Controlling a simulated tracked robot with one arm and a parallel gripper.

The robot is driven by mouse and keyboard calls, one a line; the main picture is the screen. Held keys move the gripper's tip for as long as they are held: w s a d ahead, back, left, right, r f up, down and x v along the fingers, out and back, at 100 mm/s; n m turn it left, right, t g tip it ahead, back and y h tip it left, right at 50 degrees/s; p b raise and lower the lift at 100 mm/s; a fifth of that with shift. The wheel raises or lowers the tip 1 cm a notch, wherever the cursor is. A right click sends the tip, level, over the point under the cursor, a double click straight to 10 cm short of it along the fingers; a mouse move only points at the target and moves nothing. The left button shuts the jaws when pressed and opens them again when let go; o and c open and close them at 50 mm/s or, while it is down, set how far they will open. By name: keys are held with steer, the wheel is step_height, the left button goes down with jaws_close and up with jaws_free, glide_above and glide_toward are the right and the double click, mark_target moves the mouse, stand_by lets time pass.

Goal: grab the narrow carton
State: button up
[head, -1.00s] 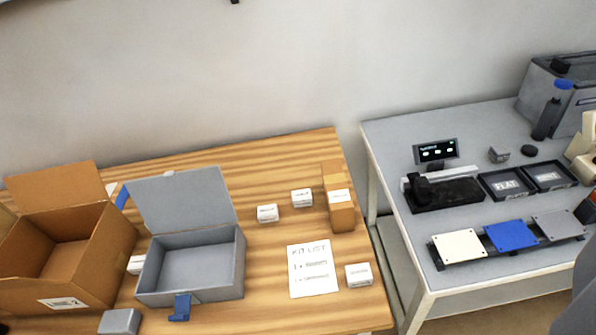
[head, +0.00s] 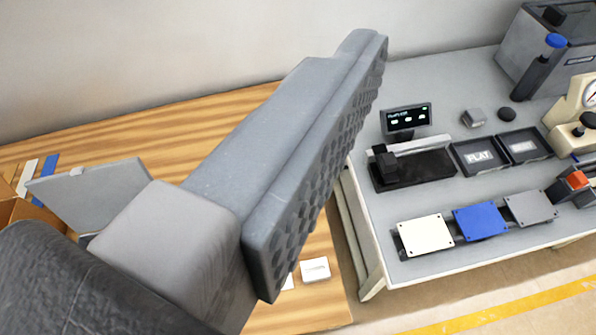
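My gripper (head: 340,70) fills the middle of the view, large and close, reaching up and to the right across the wooden table. One grey finger with a bumpy pad shows; I cannot make out whether there is a gap to the other finger. The narrow carton is not visible now. The spot near the table's right back corner, where a tall brown carton stood in the earlier view, is behind my gripper. I cannot tell whether the gripper touches it.
The grey box's raised lid (head: 95,195) shows at left on the wooden table (head: 130,130). A small white box (head: 315,269) lies near its right edge. The grey bench (head: 440,85) holds a display (head: 406,118), trays and coloured plates (head: 480,221). A gap separates the tables.

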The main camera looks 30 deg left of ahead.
steer(key=w+a+f+n, duration=0.2)
steer(key=w+a+f, duration=0.1)
steer(key=w+f, duration=1.4)
steer(key=a+f+n+g+y, duration=0.2)
steer(key=a+f, duration=0.3)
steer(key=f, duration=0.4)
steer(key=s+a+f+n+g+y+b, duration=0.1)
steer(key=a+f+y, duration=0.3)
steer(key=f, duration=0.5)
steer(key=a+f+n+g+y, duration=0.1)
steer(key=a+f+n+g, duration=0.1)
steer(key=a+f, duration=0.55)
steer(key=w+f, duration=0.2)
steer(key=w+a+f+b, duration=0.1)
steer(key=w, duration=0.1)
steer(key=w+a+f+b, duration=0.1)
steer(key=w+f, duration=0.1)
steer(key=shift+a+f, duration=0.1)
steer(key=shift+f, duration=0.2)
steer(key=b+x, duration=0.1)
steer(key=x, duration=0.1)
steer(key=b+x, duration=0.1)
steer(key=x, duration=0.1)
steer(key=shift+w+f, duration=0.1)
steer(key=shift+f, duration=0.4)
steer(key=shift+w+a, duration=0.15)
jaws_close()
